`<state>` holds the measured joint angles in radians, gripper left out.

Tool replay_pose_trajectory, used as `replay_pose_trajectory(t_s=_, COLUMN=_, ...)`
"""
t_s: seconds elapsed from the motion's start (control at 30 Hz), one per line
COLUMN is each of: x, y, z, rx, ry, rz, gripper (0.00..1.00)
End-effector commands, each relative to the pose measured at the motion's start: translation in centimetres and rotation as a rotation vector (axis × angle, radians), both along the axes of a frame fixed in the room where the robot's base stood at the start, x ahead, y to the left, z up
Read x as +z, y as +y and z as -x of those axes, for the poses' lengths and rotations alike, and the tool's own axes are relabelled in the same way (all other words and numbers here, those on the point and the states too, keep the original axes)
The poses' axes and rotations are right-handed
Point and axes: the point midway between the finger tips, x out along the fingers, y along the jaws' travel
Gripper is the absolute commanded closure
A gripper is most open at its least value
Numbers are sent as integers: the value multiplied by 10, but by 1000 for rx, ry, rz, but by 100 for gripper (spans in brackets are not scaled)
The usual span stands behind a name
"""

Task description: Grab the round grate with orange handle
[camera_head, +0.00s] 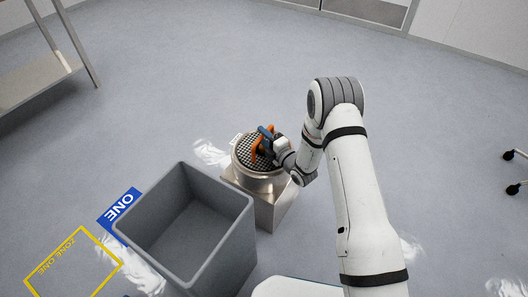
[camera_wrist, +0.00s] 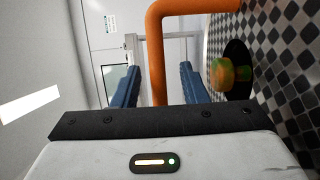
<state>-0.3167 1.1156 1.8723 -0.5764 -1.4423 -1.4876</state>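The round grate (camera_head: 246,154) is a dark perforated disc on top of a round metal vessel (camera_head: 258,181) in the head view. Its orange handle (camera_head: 255,147) stands up from it. In the wrist view the grate (camera_wrist: 292,60) fills the right side, with a checkered pattern. The orange handle (camera_wrist: 156,60) passes between my two blue fingers. My gripper (camera_wrist: 158,80) is open around the handle, with gaps on both sides. In the head view my gripper (camera_head: 265,135) is at the handle, partly hiding it. A blurred orange-green knob (camera_wrist: 230,73) shows in a dark hole of the grate.
The vessel sits on a square metal stand (camera_head: 272,205). A large empty grey bin (camera_head: 185,240) is close at its lower left. A metal table (camera_head: 40,80) is at the upper left. Floor beyond the vessel is clear.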

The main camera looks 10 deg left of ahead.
Motion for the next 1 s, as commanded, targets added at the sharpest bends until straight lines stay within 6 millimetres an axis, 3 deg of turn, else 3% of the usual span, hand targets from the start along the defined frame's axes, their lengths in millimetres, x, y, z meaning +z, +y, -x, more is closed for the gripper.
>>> replay_pose_trajectory(t_s=0.3, x=1, y=5, z=-4, rx=1, ry=1, rz=0, gripper=62)
replay_pose_trajectory(t_s=0.77, x=0, y=5, z=-3, rx=1, ry=1, rz=0, gripper=99)
replay_pose_trajectory(t_s=1.0, x=0, y=5, z=-3, rx=1, ry=3, rz=0, gripper=100)
